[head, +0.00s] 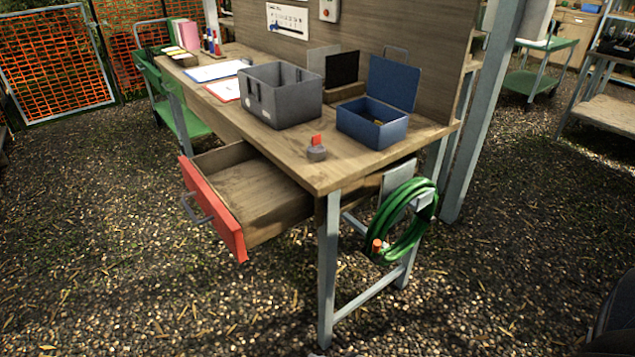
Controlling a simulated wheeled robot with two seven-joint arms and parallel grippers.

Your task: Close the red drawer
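The red drawer (213,208) is under the left side of the wooden workbench (362,160). It is pulled well out, and its wooden inside looks empty. Its red front has a grey bar handle (197,208) facing left. Neither of my grippers is in view, so whether they are open or shut is hidden. A dark shape at the lower right edge is cut off and unclear.
On the bench stand a grey bin (281,94), an open blue box (372,123) and a small grey item with a red top (316,149). A green hose (405,222) hangs at the bench end. Gravel ground in front of the drawer is clear.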

